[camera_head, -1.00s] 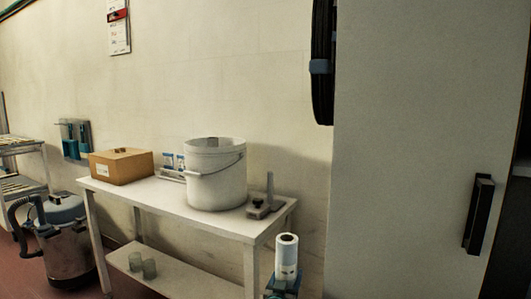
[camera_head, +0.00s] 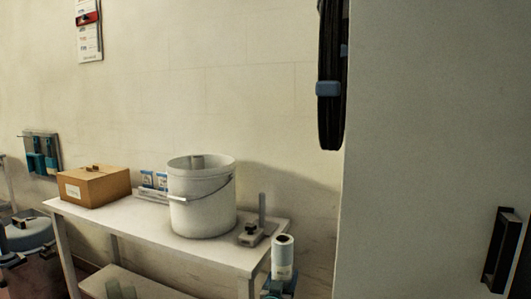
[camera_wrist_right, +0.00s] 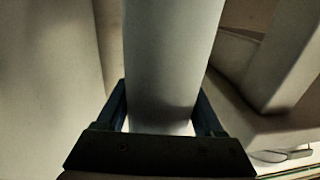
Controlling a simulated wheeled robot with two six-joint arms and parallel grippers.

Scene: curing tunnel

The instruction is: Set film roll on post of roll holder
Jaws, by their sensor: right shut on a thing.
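The film roll (camera_head: 283,261) is a white upright cylinder with a hole in its top end, low in the head view. My right gripper (camera_head: 279,287) is shut around its lower part; in the right wrist view the roll (camera_wrist_right: 172,60) stands between the two fingers of the gripper (camera_wrist_right: 160,118). The roll holder (camera_head: 250,236), a small grey base with an upright post (camera_head: 262,209), stands on the right end of the white table (camera_head: 150,219). The post is bare. The roll appears in front of the table's right end, apart from the holder. My left gripper is out of view.
A white bucket (camera_head: 202,212) stands just left of the holder. A cardboard box (camera_head: 95,188) and small blue-and-white items (camera_head: 154,180) are farther left. A large pale cabinet (camera_head: 430,130) with a black handle rises on the right. A vacuum-like machine (camera_head: 28,250) stands at the left.

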